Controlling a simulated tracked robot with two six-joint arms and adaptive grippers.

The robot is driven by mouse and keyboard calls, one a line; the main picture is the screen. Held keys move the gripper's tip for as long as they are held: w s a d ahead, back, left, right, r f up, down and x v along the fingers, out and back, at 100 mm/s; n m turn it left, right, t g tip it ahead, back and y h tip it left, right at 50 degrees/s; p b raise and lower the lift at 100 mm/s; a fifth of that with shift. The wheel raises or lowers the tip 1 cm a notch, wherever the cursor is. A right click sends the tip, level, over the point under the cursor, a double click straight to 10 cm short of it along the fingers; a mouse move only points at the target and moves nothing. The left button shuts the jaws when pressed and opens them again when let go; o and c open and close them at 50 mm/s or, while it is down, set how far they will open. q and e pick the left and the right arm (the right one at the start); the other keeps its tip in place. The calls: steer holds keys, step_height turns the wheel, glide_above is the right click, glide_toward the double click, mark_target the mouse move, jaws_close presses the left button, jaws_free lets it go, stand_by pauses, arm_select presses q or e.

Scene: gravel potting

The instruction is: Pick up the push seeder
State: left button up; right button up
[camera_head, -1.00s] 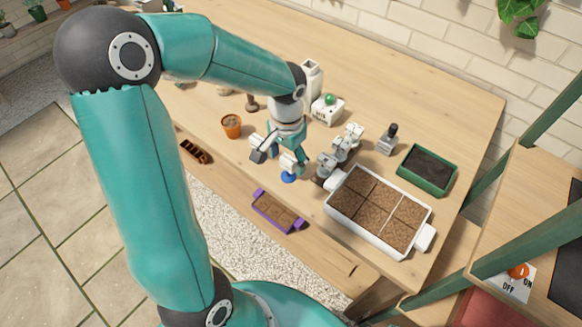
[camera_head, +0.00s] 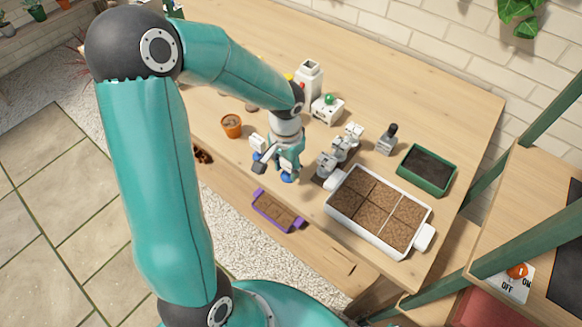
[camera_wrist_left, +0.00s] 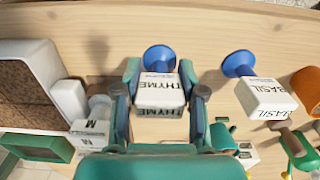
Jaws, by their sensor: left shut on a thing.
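A push seeder labelled THYME (camera_wrist_left: 158,92), a white block with a blue round end (camera_wrist_left: 160,58), sits between the fingers of my left gripper (camera_wrist_left: 160,95) in the left wrist view. The gripper is shut on it. In the head view my left gripper (camera_head: 285,158) is over the table, with the blue end (camera_head: 289,177) showing below it. A second push seeder labelled BASIL (camera_wrist_left: 266,98) stands beside it, apart from the fingers; it also shows in the head view (camera_head: 259,143). My right gripper is not in view.
A white tray of soil cells (camera_head: 345,213) lies right of the gripper, with grey-white devices (camera_head: 340,147) close by. A purple-ended soil tray (camera_head: 262,198) is in front. An orange pot (camera_head: 232,126) stands left, a white box (camera_head: 326,110) behind, and a green tray (camera_head: 404,178) farther right.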

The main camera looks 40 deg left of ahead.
arm_select(q)
steer(key=shift+r, duration=0.1)
step_height(320, 180, up, 20)
steer(key=shift+f+p, duration=0.1)
steer(key=shift+p, duration=0.35)
steer(key=o, duration=0.5)
steer(key=c, duration=0.3)
steer(key=shift+w+f, duration=0.1)
